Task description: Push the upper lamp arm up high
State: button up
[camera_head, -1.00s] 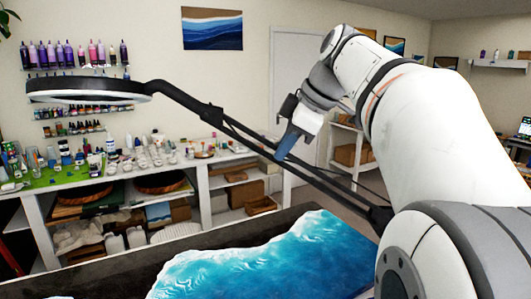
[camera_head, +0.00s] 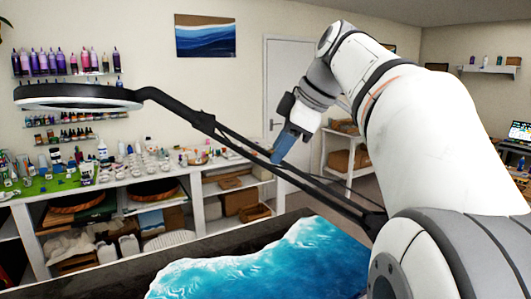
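The black lamp arm (camera_head: 330,190) rises from the lower right, beside my arm, to a joint (camera_head: 205,122) at upper left. It then runs on to a round ring lamp head (camera_head: 78,97) at the left. The lamp arm is sloped, with thin parallel rods. My gripper (camera_head: 277,158) points down and left, with blue-grey fingers right at the middle of the lamp arm. The fingertips overlap the rods in the picture; I cannot tell whether they touch. The fingers show edge-on, so their opening is hidden.
A table with a blue and white resin wave piece (camera_head: 270,262) lies below the lamp arm. A white shelf unit (camera_head: 205,205) with bottles, cups and boxes stands behind. A white door (camera_head: 287,80) is at the back. The air above the lamp arm is clear at left.

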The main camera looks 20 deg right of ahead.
jog(key=v, duration=0.6)
jog(key=shift+f, duration=0.1)
dwell(0.3)
